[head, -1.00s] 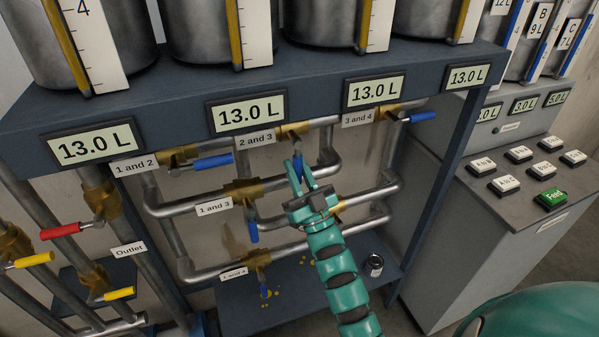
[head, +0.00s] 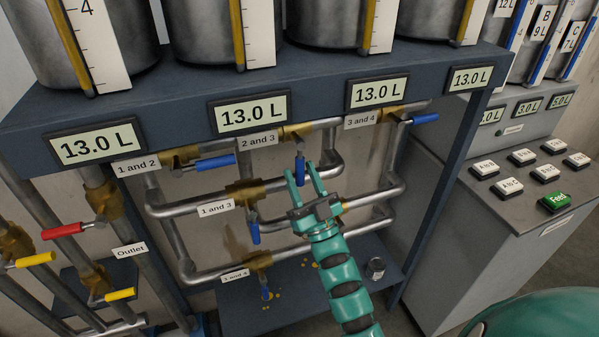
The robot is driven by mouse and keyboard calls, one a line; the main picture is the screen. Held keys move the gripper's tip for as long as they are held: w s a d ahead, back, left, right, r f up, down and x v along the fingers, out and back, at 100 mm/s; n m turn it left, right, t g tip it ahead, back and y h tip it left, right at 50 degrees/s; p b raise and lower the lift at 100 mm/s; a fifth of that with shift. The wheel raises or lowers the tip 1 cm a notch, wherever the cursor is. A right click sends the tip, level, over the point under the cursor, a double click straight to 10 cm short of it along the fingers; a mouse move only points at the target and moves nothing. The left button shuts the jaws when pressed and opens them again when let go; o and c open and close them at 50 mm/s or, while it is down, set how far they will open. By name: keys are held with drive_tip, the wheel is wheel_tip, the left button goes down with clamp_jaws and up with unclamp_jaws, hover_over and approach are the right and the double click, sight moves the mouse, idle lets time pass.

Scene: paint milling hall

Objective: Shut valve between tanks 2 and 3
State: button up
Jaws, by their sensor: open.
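The valve labelled "2 and 3" (head: 297,131) is a brass body on the upper pipe under the second and third tank displays. Its blue handle (head: 300,172) hangs straight down, across the line of the pipe. My gripper (head: 300,170) is open, with its two teal fingers pointing up at the handle. The lower part of the handle shows between the fingertips, one on each side. I cannot tell whether either finger touches it.
Valves "1 and 2" (head: 213,162) and "3 and 4" (head: 424,118) have handles along the pipe. Handles "1 and 3" (head: 254,232) and "1 and 4" (head: 265,293) hang down. Pipes run close around my gripper. A small can (head: 376,268) stands below. A button console (head: 515,200) stands right.

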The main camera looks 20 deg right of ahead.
drive_tip(key=b+v, duration=0.3)
drive_tip(key=v, duration=1.3)
